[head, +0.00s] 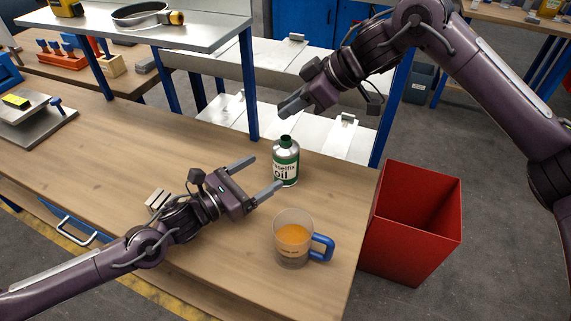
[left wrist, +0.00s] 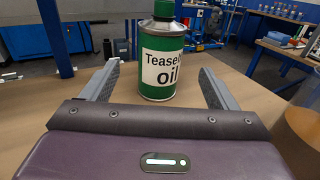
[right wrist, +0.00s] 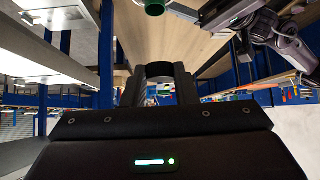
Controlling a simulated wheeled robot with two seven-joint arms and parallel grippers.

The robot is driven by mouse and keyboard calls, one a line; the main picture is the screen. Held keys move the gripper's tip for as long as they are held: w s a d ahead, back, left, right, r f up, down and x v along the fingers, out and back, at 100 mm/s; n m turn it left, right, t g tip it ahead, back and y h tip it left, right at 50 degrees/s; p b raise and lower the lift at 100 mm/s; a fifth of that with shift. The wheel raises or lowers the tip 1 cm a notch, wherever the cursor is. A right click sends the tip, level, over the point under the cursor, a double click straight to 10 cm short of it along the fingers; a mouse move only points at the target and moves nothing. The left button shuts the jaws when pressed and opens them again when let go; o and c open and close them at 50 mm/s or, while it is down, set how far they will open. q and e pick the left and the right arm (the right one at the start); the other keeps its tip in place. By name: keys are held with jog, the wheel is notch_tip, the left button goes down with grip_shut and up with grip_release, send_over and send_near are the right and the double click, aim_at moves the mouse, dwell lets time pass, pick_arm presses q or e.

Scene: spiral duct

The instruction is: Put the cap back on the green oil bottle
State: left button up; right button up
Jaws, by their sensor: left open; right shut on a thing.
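The green oil bottle (head: 286,170), with a white label, stands upright on the wooden bench (head: 100,170). It also shows in the left wrist view (left wrist: 163,60), just beyond and between the open fingers of my left gripper (head: 265,175), which do not visibly touch it. Its green neck (right wrist: 155,8) shows at the top edge of the right wrist view. My right gripper (head: 288,108) is above and behind the bottle, shut on a dark round piece that looks like the cap (right wrist: 160,69). The fingers hide much of it in the head view.
An orange-filled cup (head: 293,243) with a blue handle stands in front of the bottle, near my left gripper. A red bin (head: 412,215) is right of the bench. A raised metal shelf (head: 150,32) stands at the back left. The bench's left middle is mostly clear.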

pick_arm(q)
jog(key=x, duration=1)
jog(key=shift+w+d, duration=0.15)
jog(key=shift+w, duration=0.05)
jog(key=c, duration=1.5)
pick_arm(e)
send_over(293, 147)
jog(key=shift+f, duration=2.55)
